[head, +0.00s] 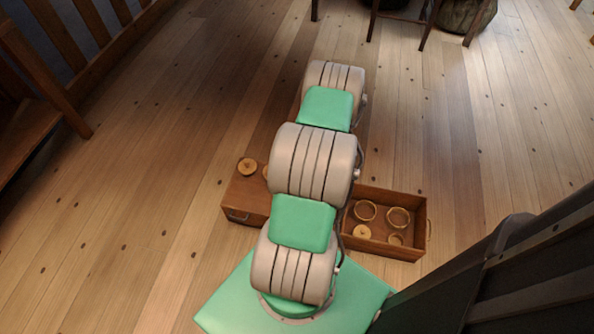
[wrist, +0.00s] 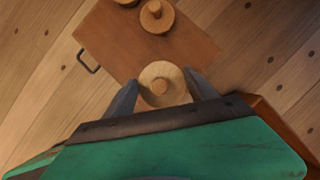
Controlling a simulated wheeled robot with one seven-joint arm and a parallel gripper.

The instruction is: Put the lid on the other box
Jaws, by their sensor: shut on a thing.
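My gripper (wrist: 162,88) is shut on a pale turned wooden spool (wrist: 160,80), a round disc with a knob, between its two dark fingers. The held spool looks larger than the others; I cannot tell whether it touches the board below. Below is a box with a flat brown top (wrist: 115,45), which looks like its lid, and a dark handle. Two more spools (wrist: 157,15) stand on it. In the head view this left box (head: 240,198) is partly hidden by my arm, as is my gripper. The other box (head: 388,245) is open, with rings and a spool (head: 361,231) inside.
In the wrist view, a reddish-brown box edge (wrist: 277,120) shows at lower right. Wooden furniture (head: 30,80) stands at the left and chair legs (head: 400,20) at the far end. The plank floor (head: 180,130) around the boxes is clear.

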